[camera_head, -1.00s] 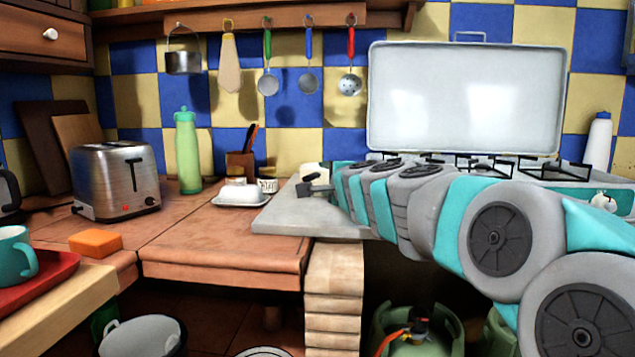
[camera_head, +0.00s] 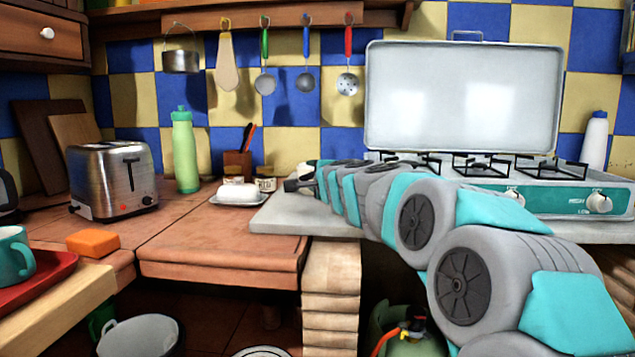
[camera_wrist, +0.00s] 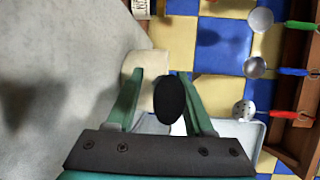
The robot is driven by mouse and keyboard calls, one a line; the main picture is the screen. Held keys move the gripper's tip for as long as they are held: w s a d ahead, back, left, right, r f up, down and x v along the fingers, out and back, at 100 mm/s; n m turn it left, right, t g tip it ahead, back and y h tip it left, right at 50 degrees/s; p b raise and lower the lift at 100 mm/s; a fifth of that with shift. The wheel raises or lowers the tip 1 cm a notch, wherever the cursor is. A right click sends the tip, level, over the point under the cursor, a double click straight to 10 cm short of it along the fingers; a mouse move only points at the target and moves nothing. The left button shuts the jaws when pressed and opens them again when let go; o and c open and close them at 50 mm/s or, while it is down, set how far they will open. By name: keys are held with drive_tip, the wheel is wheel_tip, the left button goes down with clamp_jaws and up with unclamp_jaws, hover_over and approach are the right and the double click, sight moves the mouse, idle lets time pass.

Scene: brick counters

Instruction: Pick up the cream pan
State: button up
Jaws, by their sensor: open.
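A cream, rounded shape, which looks like the cream pan (camera_wrist: 147,62), is just beyond my fingers in the wrist view. A black oval (camera_wrist: 169,98), perhaps its handle, shows between the fingers. I cannot tell how the two join. My gripper (camera_wrist: 158,74) is open, with its two green fingers either side of the black oval; contact cannot be told. In the head view my gripper (camera_head: 299,186) is low over the left end of the grey counter (camera_head: 275,217). A small cream patch (camera_head: 306,170) shows behind it, mostly hidden by my arm.
A white butter dish (camera_head: 238,194) and a small labelled pot (camera_head: 266,184) stand left of my gripper. A green bottle (camera_head: 185,150) and toaster (camera_head: 113,180) are further left. The gas stove (camera_head: 540,195) is at right. Utensils (camera_head: 306,80) hang on the tiled wall.

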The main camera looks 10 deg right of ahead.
drive_tip(key=shift+c, duration=0.3)
clamp_jaws()
idle(1.0)
